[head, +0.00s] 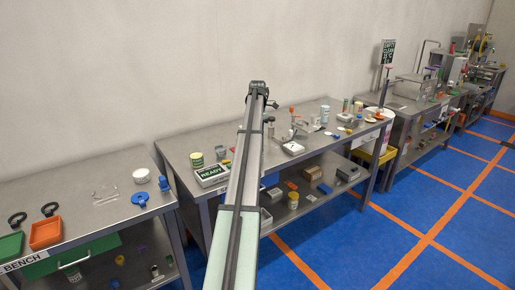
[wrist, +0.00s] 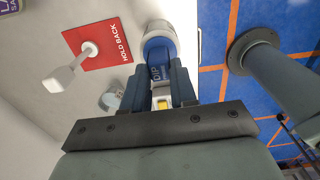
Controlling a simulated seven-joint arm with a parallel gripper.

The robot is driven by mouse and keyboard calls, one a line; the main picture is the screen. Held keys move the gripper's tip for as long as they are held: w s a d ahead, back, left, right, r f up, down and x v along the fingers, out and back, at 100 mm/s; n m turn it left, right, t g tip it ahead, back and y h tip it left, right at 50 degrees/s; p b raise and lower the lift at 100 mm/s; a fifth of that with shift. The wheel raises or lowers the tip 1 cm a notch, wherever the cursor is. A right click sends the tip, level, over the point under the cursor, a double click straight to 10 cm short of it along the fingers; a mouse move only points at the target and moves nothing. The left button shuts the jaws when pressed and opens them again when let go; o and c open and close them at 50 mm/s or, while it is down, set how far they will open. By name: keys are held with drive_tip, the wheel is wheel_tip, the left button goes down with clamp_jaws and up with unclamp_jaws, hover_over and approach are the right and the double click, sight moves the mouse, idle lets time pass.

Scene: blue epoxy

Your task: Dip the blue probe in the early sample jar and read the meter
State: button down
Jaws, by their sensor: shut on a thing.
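My gripper (wrist: 163,72) is shut on the blue probe (wrist: 156,57), which carries a "DIP" label, in the wrist view. A white round thing (wrist: 158,32) is at the far end of the probe; I cannot tell whether it is a jar or whether the probe is inside it. A meter box reading "READY" (head: 212,173) lies on the middle bench in the head view. My own arm covers part of that bench there, and I cannot make out the gripper. I cannot tell which jar is the early sample jar.
In the wrist view, a white tool (wrist: 72,68) lies over a red "HOLD BACK" card (wrist: 100,42), and a small pale container (wrist: 111,98) is nearby.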

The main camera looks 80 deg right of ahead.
drive_tip(key=shift+r, duration=3.9)
wheel_tip(320, 180, up, 3)
drive_tip(key=shift+f, duration=0.1)
